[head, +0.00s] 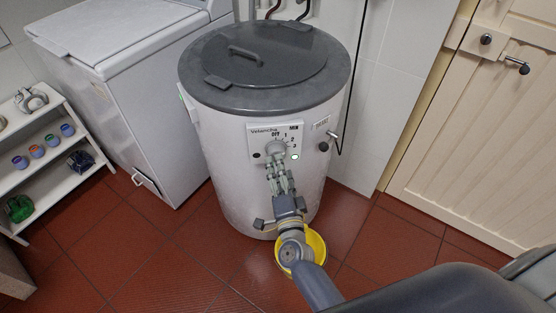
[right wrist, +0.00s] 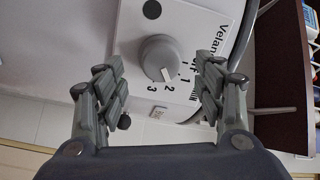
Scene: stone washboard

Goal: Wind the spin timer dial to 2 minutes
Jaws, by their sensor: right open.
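The spin timer dial (right wrist: 158,57) is a grey round knob with a white pointer mark, on a white panel (right wrist: 207,20) printed OFF, 1, 2, 3. In the right wrist view its mark points at about the 2. In the head view the dial (head: 275,147) is on the front of the white spin dryer (head: 224,165), partly hidden by my gripper. My right gripper (right wrist: 161,70) is open, with one finger on each side of the dial and visible gaps between. It also shows in the head view (head: 277,163), in front of the panel. My left gripper is not in view.
The dryer has a dark grey lid (head: 262,60) with a handle. A yellow bowl (head: 318,244) is at its foot. A white washing machine (head: 140,95) stands at left, beside a shelf (head: 45,165) of small items. A cream door (head: 480,130) is at right. Red tiled floor (head: 150,250) is open in front.

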